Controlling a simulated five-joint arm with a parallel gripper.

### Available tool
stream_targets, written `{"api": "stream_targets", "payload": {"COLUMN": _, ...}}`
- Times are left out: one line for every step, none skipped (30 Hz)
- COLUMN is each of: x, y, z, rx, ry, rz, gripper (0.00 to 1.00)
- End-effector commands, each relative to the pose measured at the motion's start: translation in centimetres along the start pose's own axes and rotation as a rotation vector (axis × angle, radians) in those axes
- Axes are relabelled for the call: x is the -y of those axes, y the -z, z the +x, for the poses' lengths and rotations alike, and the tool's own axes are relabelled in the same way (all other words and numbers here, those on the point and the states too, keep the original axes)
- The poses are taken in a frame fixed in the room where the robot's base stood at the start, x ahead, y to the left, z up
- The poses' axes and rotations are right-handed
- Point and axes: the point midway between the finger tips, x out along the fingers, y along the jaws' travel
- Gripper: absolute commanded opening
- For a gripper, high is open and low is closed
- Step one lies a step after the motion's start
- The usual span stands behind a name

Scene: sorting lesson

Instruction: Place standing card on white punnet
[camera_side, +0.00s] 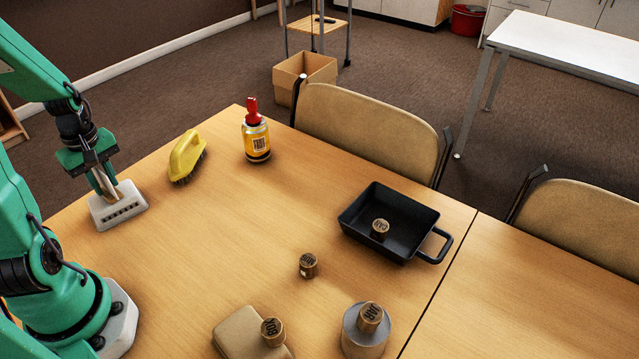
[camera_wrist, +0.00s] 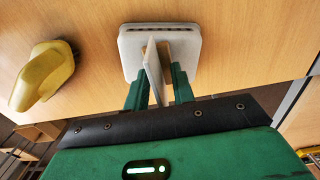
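The white punnet (camera_side: 130,212) is a low pale block with a row of dark slots, at the left of the table in the side view. It also shows at the top of the wrist view (camera_wrist: 188,45). The standing card (camera_wrist: 153,72) is a pale, thin leaf with a tan part beside it, over the punnet. It shows small in the side view (camera_side: 104,183). My gripper (camera_wrist: 160,72) points down at the punnet, with a finger on either side of the card. Whether both fingers press on the card, and whether its foot touches the punnet, I cannot tell.
A yellow brush (camera_side: 186,156) and a yellow can with a red top (camera_side: 256,138) stand nearby. A black pan (camera_side: 362,212) holds a labelled cork-like piece. Another piece (camera_side: 308,265) stands on the table; others top a tan block (camera_side: 238,335) and a grey round (camera_side: 357,342).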

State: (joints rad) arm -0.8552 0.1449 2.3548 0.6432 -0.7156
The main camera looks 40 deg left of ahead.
Motion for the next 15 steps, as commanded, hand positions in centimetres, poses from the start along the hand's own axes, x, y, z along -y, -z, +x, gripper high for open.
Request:
{"api": "stream_targets", "payload": {"x": -0.1, "y": 0.1, "z": -0.4, "rx": -0.003, "ry": -0.002, "rz": 0.000, "gripper": 0.25}}
{"api": "stream_targets", "payload": {"x": -0.1, "y": 0.1, "z": -0.6, "rx": -0.003, "ry": -0.003, "rz": 0.000, "gripper": 0.25}}
{"api": "stream_targets", "payload": {"x": -0.1, "y": 0.1, "z": -0.9, "rx": -0.003, "ry": -0.002, "rz": 0.000, "gripper": 0.25}}
{"api": "stream_targets", "payload": {"x": -0.1, "y": 0.1, "z": -1.2, "rx": -0.003, "ry": -0.002, "rz": 0.000, "gripper": 0.25}}
{"api": "stream_targets", "payload": {"x": -0.1, "y": 0.1, "z": -1.5, "rx": -0.004, "ry": -0.003, "rz": 0.000, "gripper": 0.25}}
{"api": "stream_targets", "payload": {"x": -0.1, "y": 0.1, "z": -1.9, "rx": -0.004, "ry": -0.003, "rz": 0.000, "gripper": 0.25}}
{"api": "stream_targets", "payload": {"x": -0.1, "y": 0.1, "z": -2.3, "rx": -0.004, "ry": -0.004, "rz": 0.000, "gripper": 0.25}}
{"api": "stream_targets", "payload": {"x": -0.1, "y": 0.1, "z": -2.7, "rx": -0.005, "ry": -0.004, "rz": 0.000, "gripper": 0.25}}
{"api": "stream_targets", "payload": {"x": -0.1, "y": 0.1, "z": -3.2, "rx": -0.005, "ry": -0.005, "rz": 0.000, "gripper": 0.25}}
{"api": "stream_targets", "payload": {"x": -0.1, "y": 0.1, "z": -3.6, "rx": -0.005, "ry": -0.004, "rz": 0.000, "gripper": 0.25}}
{"api": "stream_targets", "payload": {"x": -0.1, "y": 0.1, "z": -4.1, "rx": -0.005, "ry": -0.004, "rz": 0.000, "gripper": 0.25}}
{"api": "stream_targets", "payload": {"x": -0.1, "y": 0.1, "z": -4.7, "rx": -0.005, "ry": -0.004, "rz": 0.000, "gripper": 0.25}}
{"api": "stream_targets", "payload": {"x": -0.1, "y": 0.1, "z": -5.2, "rx": -0.005, "ry": -0.005, "rz": 0.000, "gripper": 0.25}}
{"api": "stream_targets", "payload": {"x": -0.1, "y": 0.1, "z": -5.7, "rx": -0.006, "ry": -0.005, "rz": 0.000, "gripper": 0.25}}
{"api": "stream_targets", "payload": {"x": -0.1, "y": 0.1, "z": -6.3, "rx": -0.006, "ry": -0.005, "rz": 0.000, "gripper": 0.25}}
